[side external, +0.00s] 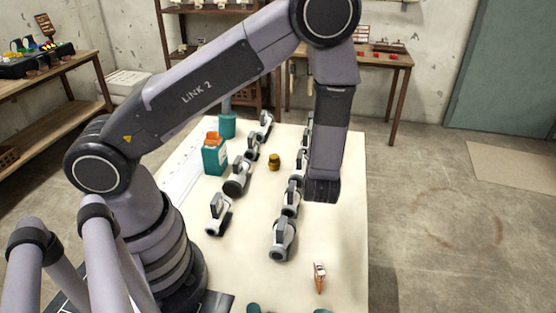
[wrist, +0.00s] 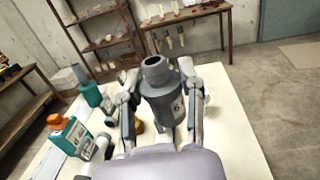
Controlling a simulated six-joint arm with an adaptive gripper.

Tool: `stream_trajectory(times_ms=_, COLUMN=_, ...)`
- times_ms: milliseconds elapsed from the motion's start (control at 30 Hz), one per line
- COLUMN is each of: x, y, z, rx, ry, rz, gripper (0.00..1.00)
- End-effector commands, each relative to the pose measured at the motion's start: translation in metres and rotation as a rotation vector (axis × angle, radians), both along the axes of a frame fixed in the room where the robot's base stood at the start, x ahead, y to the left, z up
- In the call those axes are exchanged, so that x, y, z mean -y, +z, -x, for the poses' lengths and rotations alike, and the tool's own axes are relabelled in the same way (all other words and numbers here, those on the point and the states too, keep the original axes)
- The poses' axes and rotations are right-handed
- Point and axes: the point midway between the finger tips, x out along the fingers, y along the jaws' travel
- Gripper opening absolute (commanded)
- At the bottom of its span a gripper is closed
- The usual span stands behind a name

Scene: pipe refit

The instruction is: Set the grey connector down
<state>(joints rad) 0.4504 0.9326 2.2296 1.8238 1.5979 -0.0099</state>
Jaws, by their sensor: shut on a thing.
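The grey connector (wrist: 160,90) is a dark grey cylinder with a narrower open collar on top and a white label reading 6. In the wrist view it stands roughly upright between the two fingers of my gripper (wrist: 162,100). The fingers are shut on its sides. I cannot tell whether its lower end touches the table, since my gripper body hides it. In the side view my wrist is over the right part of the cream table (side external: 343,240), and the gripper's fingers and the connector are hidden behind my arm.
Grey-and-white pipe holders (side external: 283,240) stand in two rows on the table. A teal box with an orange top (side external: 215,155), a brass fitting (side external: 274,162) and an orange-and-white tool (side external: 319,277) also stand or lie there. The table's right strip is mostly clear.

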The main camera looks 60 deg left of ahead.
Motion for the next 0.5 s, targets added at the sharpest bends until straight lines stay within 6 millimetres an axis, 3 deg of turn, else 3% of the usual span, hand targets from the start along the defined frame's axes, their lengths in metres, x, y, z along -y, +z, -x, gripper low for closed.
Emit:
stream_trajectory(times_ms=300, x=0.0004, y=-0.0017, z=0.0021, rx=-0.010, ry=-0.316, rz=0.005, gripper=0.01)
stream_trajectory(times_ms=500, x=0.0040, y=-0.0030, z=0.0033, rx=-0.010, ry=-0.370, rz=0.023, gripper=0.01)
